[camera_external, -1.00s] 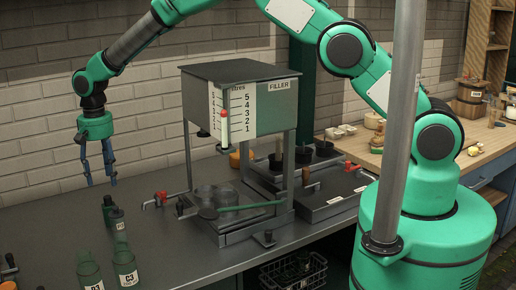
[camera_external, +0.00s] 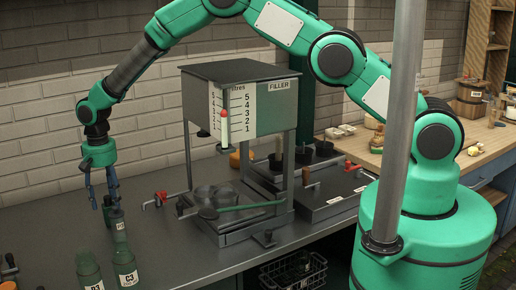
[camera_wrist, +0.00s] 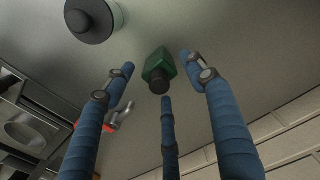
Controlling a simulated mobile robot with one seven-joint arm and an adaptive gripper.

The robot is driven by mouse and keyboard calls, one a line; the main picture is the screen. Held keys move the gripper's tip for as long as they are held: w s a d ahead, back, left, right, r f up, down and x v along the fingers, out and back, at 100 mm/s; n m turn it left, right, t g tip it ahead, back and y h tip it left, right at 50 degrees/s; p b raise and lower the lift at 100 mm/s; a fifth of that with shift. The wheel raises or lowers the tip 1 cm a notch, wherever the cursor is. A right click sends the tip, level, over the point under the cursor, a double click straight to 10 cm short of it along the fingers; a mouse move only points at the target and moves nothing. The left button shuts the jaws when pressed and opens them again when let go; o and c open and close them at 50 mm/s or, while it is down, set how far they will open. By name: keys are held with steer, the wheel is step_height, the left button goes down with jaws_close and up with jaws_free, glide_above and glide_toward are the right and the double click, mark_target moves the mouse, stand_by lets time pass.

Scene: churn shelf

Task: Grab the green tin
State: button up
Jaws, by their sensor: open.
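The green tin (camera_wrist: 160,66) is a small green block with a dark round cap, standing on the metal bench. In the wrist view it lies between the tips of my gripper (camera_wrist: 158,75), whose blue fingers are spread around it without visible contact. In the external view my gripper (camera_external: 102,205) points down with its fingertips at the small green tin (camera_external: 108,206), which the fingers partly cover. My gripper is open and empty.
A grey bottle with a dark cap (camera_external: 118,222) stands close beside the tin. Two larger green bottles (camera_external: 125,265) stand nearer the front edge.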

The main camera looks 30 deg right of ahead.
mark_target(109, 208)
steer(key=shift+f, duration=0.15)
steer(key=shift+f, duration=2.45)
steer(key=c, duration=1.3)
steer(key=shift+r, duration=0.1)
steer(key=shift+r, duration=0.75)
steer(key=shift+s+d+r, duration=0.15)
steer(key=shift+s+r, duration=0.05)
steer(key=shift+r, duration=0.3)
steer(key=shift+s+d+r, duration=0.1)
steer(key=shift+s+r, duration=0.1)
steer(key=shift+r, duration=0.3)
steer(key=s+d, duration=0.3)
steer(key=s+d+r, duration=0.1)
steer(key=s+d, duration=0.2)
steer(key=s, duration=0.1)
steer(key=s+d, duration=0.4)
steer(key=shift+s+r+b, duration=0.15)
steer(key=shift+s+b, duration=0.05)
steer(key=shift+b, duration=0.1)
